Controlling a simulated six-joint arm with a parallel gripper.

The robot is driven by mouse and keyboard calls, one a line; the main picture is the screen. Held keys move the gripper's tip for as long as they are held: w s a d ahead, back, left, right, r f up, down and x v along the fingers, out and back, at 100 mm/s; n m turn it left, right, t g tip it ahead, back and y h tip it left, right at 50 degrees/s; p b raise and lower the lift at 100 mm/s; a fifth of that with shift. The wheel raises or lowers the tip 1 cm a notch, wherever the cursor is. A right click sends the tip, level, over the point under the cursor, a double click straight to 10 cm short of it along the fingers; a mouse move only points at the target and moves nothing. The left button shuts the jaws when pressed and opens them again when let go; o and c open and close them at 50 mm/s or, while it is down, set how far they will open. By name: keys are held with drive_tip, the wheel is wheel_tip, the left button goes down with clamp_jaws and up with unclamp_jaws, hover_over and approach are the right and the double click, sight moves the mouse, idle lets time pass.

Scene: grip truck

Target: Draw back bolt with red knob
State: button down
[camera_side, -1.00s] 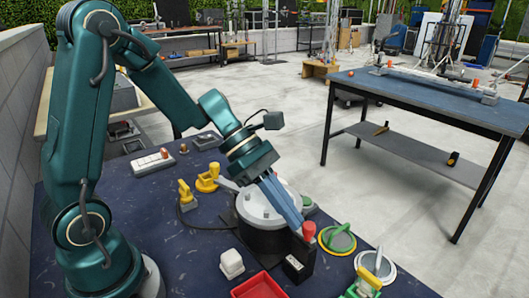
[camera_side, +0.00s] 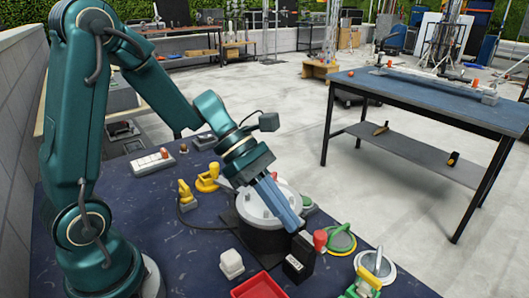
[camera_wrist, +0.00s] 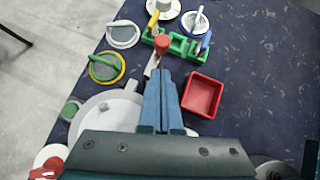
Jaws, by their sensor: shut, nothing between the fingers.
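The red knob (camera_side: 320,240) sits beside a black block (camera_side: 300,262) with a small white label, at the right of the round machine. In the wrist view the red knob (camera_wrist: 161,43) is just beyond my fingertips. My gripper (camera_side: 295,227) points down and to the right, its blue fingers over the right edge of the round machine. The fingers (camera_wrist: 161,75) are close together with nothing held, and they look apart from the knob. The bolt's shaft is mostly hidden behind the fingers and block.
The round machine (camera_side: 243,234) with a pale top stands under my fingers. A red tray (camera_side: 258,287) and a white block (camera_side: 231,263) lie at the front.

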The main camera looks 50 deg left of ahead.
drive_tip(key=v, duration=1.1)
drive_tip(key=shift+a+f, duration=0.35)
drive_tip(key=shift+s, duration=0.1)
drive_tip(key=s+d+m+y, duration=0.4)
drive_tip(key=s+d+m, duration=0.2)
drive_tip(key=d+m, duration=0.15)
drive_tip(key=s+a+f+m+t+y, duration=0.1)
drive_tip(key=a+m+y, duration=0.3)
drive_tip(key=m, duration=1)
drive_tip(key=shift+s+a+f+t+y, duration=0.3)
drive_tip(key=shift+s+a+t, duration=0.3)
drive_tip(key=shift+s+t, duration=0.3)
